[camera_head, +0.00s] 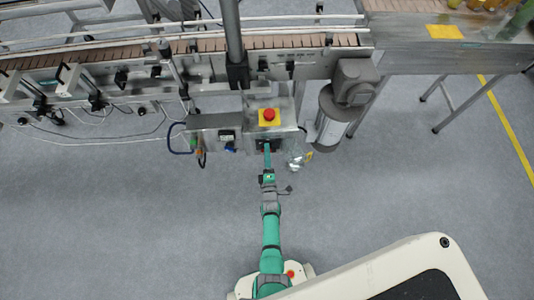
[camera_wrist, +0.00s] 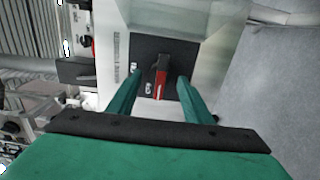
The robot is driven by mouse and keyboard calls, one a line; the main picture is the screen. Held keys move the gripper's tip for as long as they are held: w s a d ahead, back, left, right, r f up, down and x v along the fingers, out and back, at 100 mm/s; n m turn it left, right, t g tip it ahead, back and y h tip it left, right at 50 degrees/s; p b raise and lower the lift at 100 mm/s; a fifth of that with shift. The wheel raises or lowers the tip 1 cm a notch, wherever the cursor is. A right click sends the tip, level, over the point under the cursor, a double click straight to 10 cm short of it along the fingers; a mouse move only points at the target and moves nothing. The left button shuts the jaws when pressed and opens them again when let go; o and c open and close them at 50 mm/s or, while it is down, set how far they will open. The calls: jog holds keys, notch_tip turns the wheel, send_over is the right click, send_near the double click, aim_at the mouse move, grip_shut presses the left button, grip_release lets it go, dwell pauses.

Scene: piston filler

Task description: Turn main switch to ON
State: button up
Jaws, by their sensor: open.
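The main switch (camera_wrist: 160,82) is a knob with a red and black handle on a dark plate, on the face of a metal control box. In the wrist view its handle stands roughly upright in the picture, near a small white label; the label text is too small to read with certainty. My gripper (camera_wrist: 160,77) is open, with one green finger on each side of the handle. Gaps show between the fingers and the handle. In the head view my gripper (camera_head: 267,148) is at the box front and hides most of the switch.
A red emergency stop button on a yellow plate (camera_head: 268,117) sits on top of the box. A smaller box (camera_head: 215,135) with a blue handle is to the left. A cylindrical motor (camera_head: 332,115) is close on the right. The conveyor (camera_head: 180,45) runs behind. Open floor lies in front.

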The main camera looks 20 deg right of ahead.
jog(key=shift+c, duration=0.7)
jog(key=c, duration=0.9)
jog(key=shift+m, duration=0.4)
jog(key=m, duration=1.7)
jog(key=shift+s+d+r, duration=0.15)
jog(key=shift+d+r, duration=0.15)
jog(key=shift+r, duration=0.05)
